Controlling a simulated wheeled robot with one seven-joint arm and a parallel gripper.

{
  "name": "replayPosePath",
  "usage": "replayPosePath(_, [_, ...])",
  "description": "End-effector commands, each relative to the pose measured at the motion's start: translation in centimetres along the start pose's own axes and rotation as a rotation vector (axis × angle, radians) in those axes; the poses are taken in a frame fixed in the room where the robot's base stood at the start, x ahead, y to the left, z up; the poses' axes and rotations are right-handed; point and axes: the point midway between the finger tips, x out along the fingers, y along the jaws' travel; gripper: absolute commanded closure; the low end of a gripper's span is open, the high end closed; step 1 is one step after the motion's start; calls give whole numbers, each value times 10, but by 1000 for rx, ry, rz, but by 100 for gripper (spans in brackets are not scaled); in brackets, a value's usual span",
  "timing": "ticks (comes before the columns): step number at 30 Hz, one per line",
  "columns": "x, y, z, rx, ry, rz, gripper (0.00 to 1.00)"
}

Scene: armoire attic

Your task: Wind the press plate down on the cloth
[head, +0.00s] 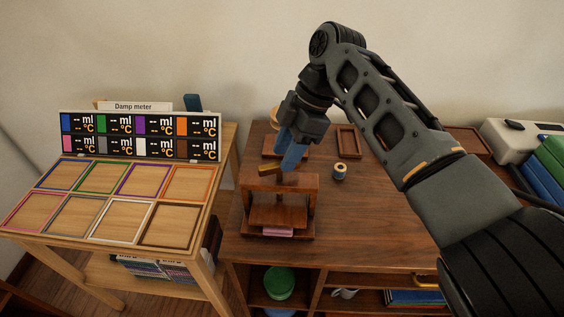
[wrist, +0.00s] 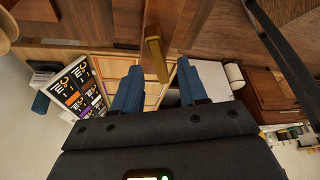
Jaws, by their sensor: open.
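A small wooden press (head: 310,186) stands near the front left of the brown cabinet top. Its press plate (head: 278,215) shows between the posts, over a folded pink cloth (head: 278,233), of which only the front edge shows. A brass-coloured handle bar (head: 267,170) sits on top of the press; it also shows in the wrist view (wrist: 154,55). My gripper (head: 287,164) points down at the top of the press. Its blue fingers are open, and in the wrist view the bar's end lies between them, with gaps at both sides. The screw is mostly hidden.
A thread spool (head: 340,172) stands right of the press, and a small wooden tray (head: 348,142) lies behind. A light table with coloured frames and a damp meter (head: 140,135) is at left. The cabinet top right of the press is mostly clear.

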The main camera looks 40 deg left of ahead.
Motion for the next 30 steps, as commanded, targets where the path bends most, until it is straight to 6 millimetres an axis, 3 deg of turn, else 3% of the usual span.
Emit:
replayPosePath(3, [18,-1,-1,1,0,-3,57])
replayPosePath(9, [36,0,0,1,-1,0,57])
replayPosePath(19, [39,0,0,2,-1,1,58])
replayPosePath(30, [39,0,0,2,-1,0,94])
